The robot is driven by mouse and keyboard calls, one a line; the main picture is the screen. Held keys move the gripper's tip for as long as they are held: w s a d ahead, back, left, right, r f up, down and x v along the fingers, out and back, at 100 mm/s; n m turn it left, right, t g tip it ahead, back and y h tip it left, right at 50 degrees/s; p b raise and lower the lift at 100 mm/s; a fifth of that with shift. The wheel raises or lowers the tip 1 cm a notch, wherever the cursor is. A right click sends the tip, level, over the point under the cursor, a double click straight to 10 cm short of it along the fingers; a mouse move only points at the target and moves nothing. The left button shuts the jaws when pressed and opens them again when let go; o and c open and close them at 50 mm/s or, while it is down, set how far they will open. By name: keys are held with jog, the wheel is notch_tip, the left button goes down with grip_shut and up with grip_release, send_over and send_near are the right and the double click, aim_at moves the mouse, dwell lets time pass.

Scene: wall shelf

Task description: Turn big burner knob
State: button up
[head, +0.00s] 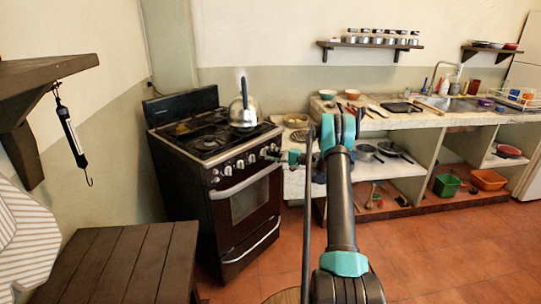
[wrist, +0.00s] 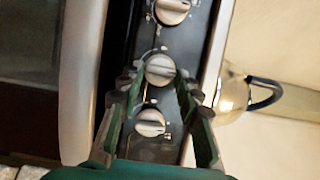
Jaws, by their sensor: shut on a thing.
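The stove (head: 190,180) stands at the left of the head view with a row of silver knobs on its front panel. My gripper (head: 276,154) reaches the right end of that row. In the wrist view my gripper (wrist: 158,84) has one finger on each side of a round silver knob (wrist: 159,69) and is shut on it. Other knobs sit above (wrist: 172,11) and below (wrist: 150,122) it in the wrist view. No marking shows which knob is for the big burner. In the head view my gripper partly hides the knobs at that end.
A metal kettle (head: 244,112) stands on the stove top. The oven door handle (wrist: 82,70) runs alongside the knob panel. A counter (head: 385,120) with dishes is to the right, and a wooden table (head: 125,260) is at the front left. The floor (head: 440,265) at the right is clear.

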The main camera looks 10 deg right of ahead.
dwell(0.3)
jog(key=o, duration=1.2)
jog(key=shift+c, duration=0.2)
jog(key=v, duration=1.2)
